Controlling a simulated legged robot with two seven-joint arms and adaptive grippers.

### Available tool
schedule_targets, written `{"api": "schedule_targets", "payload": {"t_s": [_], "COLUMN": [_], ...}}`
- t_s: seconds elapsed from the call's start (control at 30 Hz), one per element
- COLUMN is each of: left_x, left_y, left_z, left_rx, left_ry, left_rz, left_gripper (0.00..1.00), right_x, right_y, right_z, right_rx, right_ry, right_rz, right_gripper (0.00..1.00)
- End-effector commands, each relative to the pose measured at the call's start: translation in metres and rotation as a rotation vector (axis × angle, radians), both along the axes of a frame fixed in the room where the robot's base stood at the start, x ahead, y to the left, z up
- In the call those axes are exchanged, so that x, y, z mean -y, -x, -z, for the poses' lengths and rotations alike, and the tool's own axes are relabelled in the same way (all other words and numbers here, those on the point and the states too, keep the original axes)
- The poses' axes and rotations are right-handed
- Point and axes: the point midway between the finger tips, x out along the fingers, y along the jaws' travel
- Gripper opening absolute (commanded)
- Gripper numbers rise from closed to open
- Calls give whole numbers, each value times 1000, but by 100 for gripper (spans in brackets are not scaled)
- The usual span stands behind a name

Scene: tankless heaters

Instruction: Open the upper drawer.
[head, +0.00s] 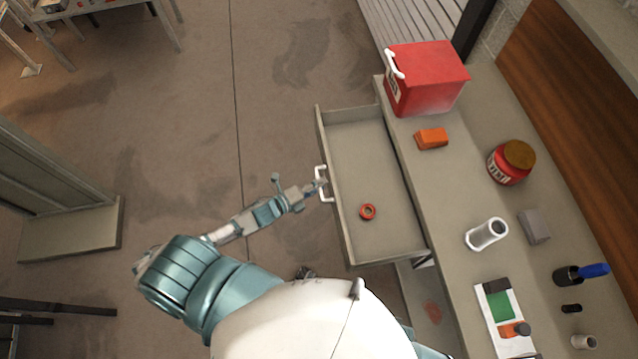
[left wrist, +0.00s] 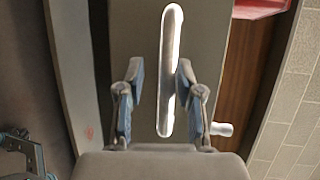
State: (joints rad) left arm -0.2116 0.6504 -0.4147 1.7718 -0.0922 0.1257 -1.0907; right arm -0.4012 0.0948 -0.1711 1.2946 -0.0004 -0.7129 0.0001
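The upper drawer (head: 368,150) stands pulled out from the grey workbench, its inside showing from above. Its white bar handle (head: 322,184) is on the drawer front and also shows in the left wrist view (left wrist: 170,70). My left gripper (head: 317,187) is at the handle. In the left wrist view its two fingers (left wrist: 159,88) stand apart on either side of the bar, with a clear gap on the left and little or none on the right. A small part of what looks like my right gripper (head: 305,272) shows beside my body; its fingers are not clear.
A red ring (head: 367,212) lies in the drawer. The floor left of the drawer is clear.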

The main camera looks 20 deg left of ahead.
Motion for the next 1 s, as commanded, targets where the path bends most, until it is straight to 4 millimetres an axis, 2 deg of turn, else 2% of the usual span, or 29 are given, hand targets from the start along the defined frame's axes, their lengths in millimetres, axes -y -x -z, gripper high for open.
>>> {"api": "schedule_targets", "payload": {"t_s": [0.37,0.47,0.8,1.0], "left_x": [-2,-10,-47,-59], "left_y": [3,16,77,96], "left_z": [-5,-6,-18,-23], "left_rx": [7,5,3,4], "left_ry": [3,2,3,3], "left_rz": [1,2,1,0], "left_gripper": [41,41,41,41], "right_x": [-1,0,0,0], "right_y": [0,0,0,0], "right_z": [-1,-1,-1,-1], "right_rx": [0,0,0,0], "right_ry": [-1,-1,0,-1], "right_rz": [1,1,1,0], "right_gripper": [40,40,40,40]}}
